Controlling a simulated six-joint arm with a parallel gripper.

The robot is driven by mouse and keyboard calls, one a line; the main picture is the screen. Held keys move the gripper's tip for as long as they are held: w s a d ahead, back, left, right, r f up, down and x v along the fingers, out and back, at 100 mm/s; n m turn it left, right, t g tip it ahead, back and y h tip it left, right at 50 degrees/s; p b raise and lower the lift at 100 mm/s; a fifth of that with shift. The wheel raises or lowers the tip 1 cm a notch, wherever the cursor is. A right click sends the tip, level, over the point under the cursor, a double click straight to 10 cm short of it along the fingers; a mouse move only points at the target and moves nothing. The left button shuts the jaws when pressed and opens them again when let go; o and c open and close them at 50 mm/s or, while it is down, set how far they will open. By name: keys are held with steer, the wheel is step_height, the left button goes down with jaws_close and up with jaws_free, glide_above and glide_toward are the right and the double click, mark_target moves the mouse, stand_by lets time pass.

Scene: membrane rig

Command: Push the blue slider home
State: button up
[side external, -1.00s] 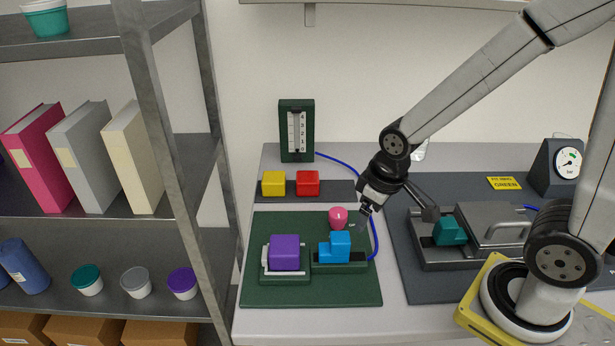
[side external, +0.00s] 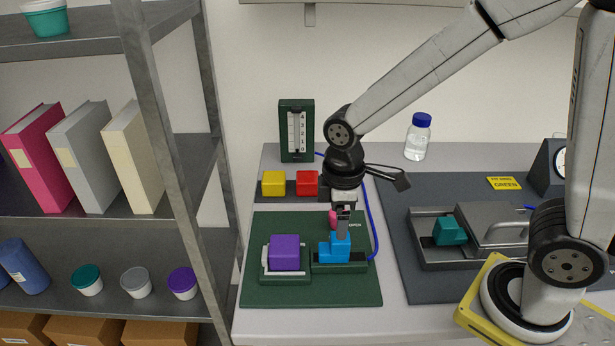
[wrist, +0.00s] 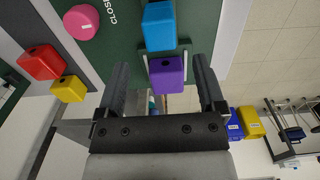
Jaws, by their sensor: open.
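The blue slider (side external: 335,250) is a stepped block on a dark track (side external: 357,261) on the green board (side external: 330,290). It sits to the right of the purple block (side external: 285,252), with a small gap between them in the side view. In the wrist view, the blue slider (wrist: 158,25) lies beyond my fingertips (wrist: 160,68), and the purple block (wrist: 167,75) shows between the fingers.
A pink knob (side external: 333,217) is partly hidden behind my gripper. A blue hose (side external: 371,215) runs down to the right. A metal rig with a teal block (side external: 449,232) sits further right.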

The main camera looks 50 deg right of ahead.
mark_target(334, 247)
steer(key=shift+f, duration=3.35)
steer(key=shift+c, duration=0.2)
jaws_close()
